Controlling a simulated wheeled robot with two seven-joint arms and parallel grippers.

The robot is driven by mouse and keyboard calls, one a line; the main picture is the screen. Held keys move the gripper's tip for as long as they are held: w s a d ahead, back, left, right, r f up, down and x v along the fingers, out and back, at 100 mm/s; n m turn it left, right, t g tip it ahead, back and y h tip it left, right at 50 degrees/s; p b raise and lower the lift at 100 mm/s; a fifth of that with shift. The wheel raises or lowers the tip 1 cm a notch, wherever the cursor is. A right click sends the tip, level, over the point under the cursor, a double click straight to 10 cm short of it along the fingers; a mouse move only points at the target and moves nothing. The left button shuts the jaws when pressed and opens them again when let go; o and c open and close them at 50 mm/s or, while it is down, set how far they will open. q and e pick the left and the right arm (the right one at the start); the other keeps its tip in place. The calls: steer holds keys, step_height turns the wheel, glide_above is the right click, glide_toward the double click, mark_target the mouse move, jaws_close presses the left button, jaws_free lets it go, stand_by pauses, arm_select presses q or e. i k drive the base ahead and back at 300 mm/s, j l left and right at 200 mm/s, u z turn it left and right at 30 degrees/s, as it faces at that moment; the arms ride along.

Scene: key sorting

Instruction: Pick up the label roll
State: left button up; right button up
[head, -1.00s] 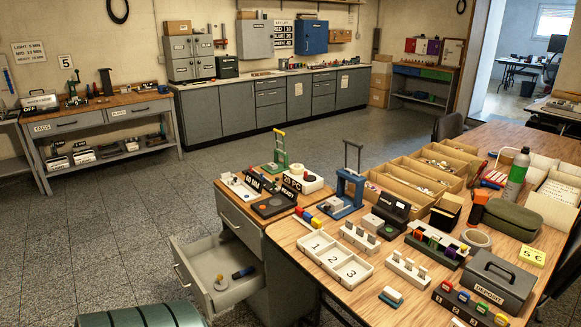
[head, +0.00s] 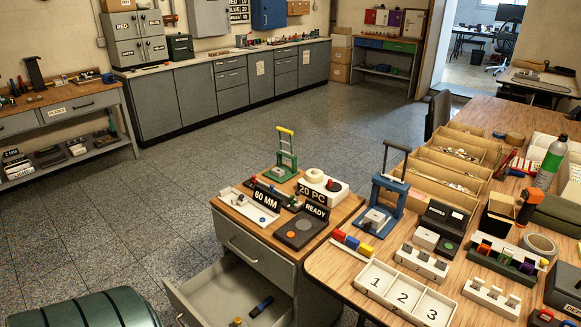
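I cannot tell for sure which thing is the label roll. A second roll, a wider grey-tan ring (head: 539,246), lies flat on the wooden table at the right, beside the rack of coloured pieces. Neither of my grippers is in view, and nothing is seen touching either roll.
The cabinet's drawer (head: 235,296) is pulled open, with a dark blue item inside. A dark green ribbed object (head: 90,312) stands at bottom left. The table (head: 325,262) is crowded with a numbered tray, blue press and cardboard bins. The grey floor (head: 180,190) left of the cabinet is clear.

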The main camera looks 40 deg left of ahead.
mark_target(310, 178)
steer(key=j, duration=0.95)
steer(key=k+j, duration=0.1)
steer(key=j, duration=0.8)
